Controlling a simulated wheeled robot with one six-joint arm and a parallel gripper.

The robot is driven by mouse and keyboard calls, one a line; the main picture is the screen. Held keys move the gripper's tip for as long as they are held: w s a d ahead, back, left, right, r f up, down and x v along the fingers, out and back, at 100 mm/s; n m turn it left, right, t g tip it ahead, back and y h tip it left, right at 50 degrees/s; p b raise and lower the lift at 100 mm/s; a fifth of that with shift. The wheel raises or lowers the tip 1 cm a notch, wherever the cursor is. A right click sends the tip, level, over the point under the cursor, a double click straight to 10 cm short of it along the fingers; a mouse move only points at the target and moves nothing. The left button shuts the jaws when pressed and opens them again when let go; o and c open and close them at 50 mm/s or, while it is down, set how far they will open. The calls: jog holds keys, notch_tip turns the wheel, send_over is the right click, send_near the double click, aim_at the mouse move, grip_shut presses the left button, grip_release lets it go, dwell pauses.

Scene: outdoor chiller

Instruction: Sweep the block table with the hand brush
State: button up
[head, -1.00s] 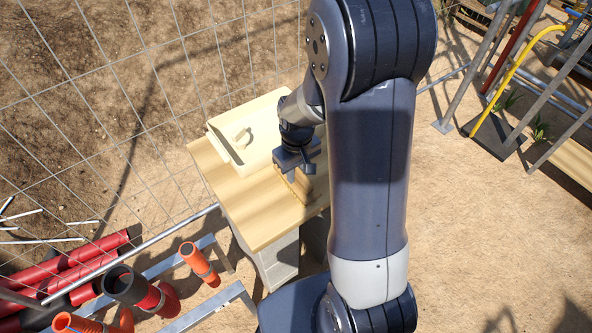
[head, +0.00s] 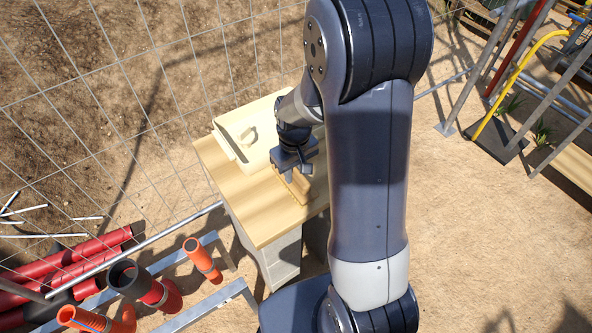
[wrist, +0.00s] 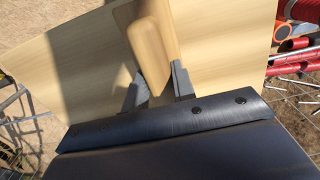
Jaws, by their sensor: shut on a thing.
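The hand brush (head: 300,188) is pale wood and stands out little against the wooden top. My gripper (wrist: 152,88) is shut on it, with one dark finger on each side of the wood in the wrist view (wrist: 149,45). In the head view my gripper (head: 292,172) points down over the right part of the block table (head: 262,222). The table has a light wooden top on pale blocks. The bristles are hidden, so I cannot tell whether they touch the top. My arm hides the table's right side.
A cream tray-like box (head: 226,143) with a curved piece on it sits at the table's back. A wire fence (head: 150,150) runs behind. Red pipes (head: 60,265) and orange-and-black tubes (head: 203,260) lie at left.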

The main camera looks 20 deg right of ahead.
jog(key=shift+w+d+r+p, duration=0.1)
jog(key=shift+r+p, duration=0.05)
jog(key=shift+r, duration=0.45)
jog(key=shift+w+d+r+p, duration=0.1)
jog(key=shift+r+p, duration=0.05)
jog(key=shift+r, duration=0.45)
notch_tip(320, 180, up, 5)
jog(key=p, duration=0.4)
jog(key=shift+s+r, duration=0.1)
